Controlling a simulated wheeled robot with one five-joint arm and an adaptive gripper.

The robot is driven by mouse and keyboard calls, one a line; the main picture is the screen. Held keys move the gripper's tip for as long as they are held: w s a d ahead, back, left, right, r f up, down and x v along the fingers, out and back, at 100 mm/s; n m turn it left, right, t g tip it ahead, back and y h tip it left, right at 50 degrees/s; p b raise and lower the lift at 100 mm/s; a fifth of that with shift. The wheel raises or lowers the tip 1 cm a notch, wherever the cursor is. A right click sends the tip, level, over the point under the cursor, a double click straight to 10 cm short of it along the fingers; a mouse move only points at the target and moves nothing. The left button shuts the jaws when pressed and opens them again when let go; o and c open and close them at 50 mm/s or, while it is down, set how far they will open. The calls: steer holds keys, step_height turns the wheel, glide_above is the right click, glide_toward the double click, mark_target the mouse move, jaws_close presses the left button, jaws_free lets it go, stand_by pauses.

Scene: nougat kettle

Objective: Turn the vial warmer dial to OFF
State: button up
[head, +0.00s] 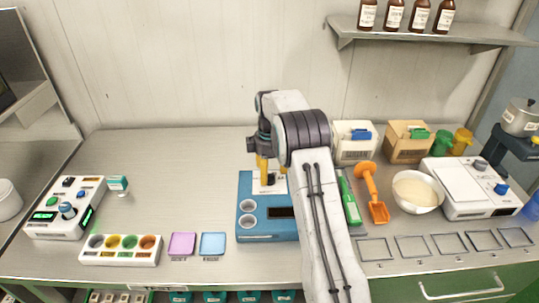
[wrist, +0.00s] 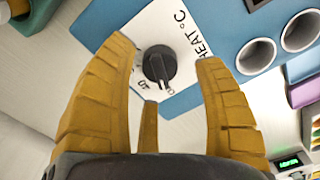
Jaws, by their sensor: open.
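The vial warmer (head: 252,226) is a blue box in the middle of the bench, with two round wells. Its black dial (wrist: 160,64) sits on a white panel marked "HEAT °C" in the wrist view. A pale pointer line shows on the dial; I cannot read for certain which mark it points at. My gripper (wrist: 165,54) has yellow fingers, spread open, with the dial between them in the picture and a visible gap on each side. In the head view my gripper (head: 264,172) points down over the white panel, partly hiding it.
A green box (head: 349,200) and an orange scoop (head: 372,192) lie right of the warmer. A white bowl (head: 417,192) and a white device (head: 470,188) stand further right. Purple (head: 182,244) and blue (head: 213,244) pads lie left. The bench behind left is clear.

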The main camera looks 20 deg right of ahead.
mark_target(269, 175)
step_height(269, 175, up, 10)
stand_by(0.5)
steer(key=shift+s+r, duration=0.1)
stand_by(0.4)
steer(key=s+a+r+m+t, duration=0.1)
steer(key=s+a+r+m, duration=0.1)
steer(key=s+a+r, duration=0.4)
steer(key=s+a+r+m+t, duration=0.15)
steer(key=s+r, duration=0.25)
steer(key=s, duration=0.4)
steer(key=s+a+f+m+t, duration=0.1)
steer(key=s+a+f+m, duration=0.1)
steer(key=s, duration=0.8)
steer(key=s+a+f+m+t, duration=0.1)
steer(key=s+a+f+m, duration=0.1)
steer(key=s, duration=0.8)
steer(key=shift+f+m, duration=0.7)
steer(key=shift+m, duration=0.15)
